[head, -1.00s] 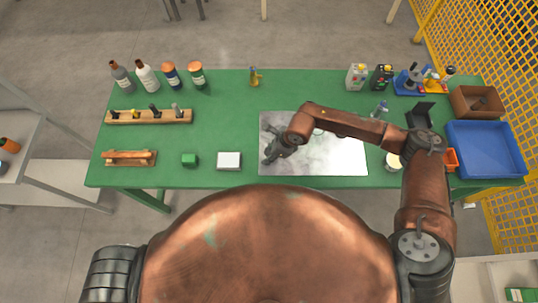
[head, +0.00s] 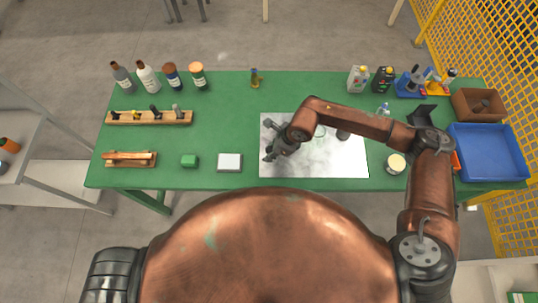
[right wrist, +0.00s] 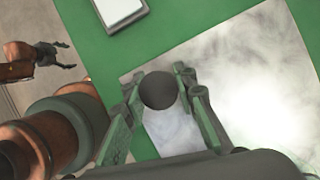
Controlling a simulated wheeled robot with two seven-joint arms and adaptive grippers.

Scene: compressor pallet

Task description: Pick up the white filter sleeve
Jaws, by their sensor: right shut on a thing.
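My right gripper (head: 270,153) is low over the left part of the pale marbled mat (head: 340,160). In the right wrist view its fingertips (right wrist: 158,88) are on either side of a dark grey round thing (right wrist: 158,91), and it is shut on that thing. I cannot tell whether this is the filter sleeve; no white sleeve shows clearly. A cream-topped round container (head: 396,163) stands right of the mat. My left gripper (right wrist: 64,55) shows only at the left of the right wrist view, empty, with its fingers apart.
Several bottles (head: 147,76) stand at the back left, near a wooden rack (head: 150,118). A blue tray (head: 487,151) is at the right. The green table (head: 230,115) is clear behind the blocks.

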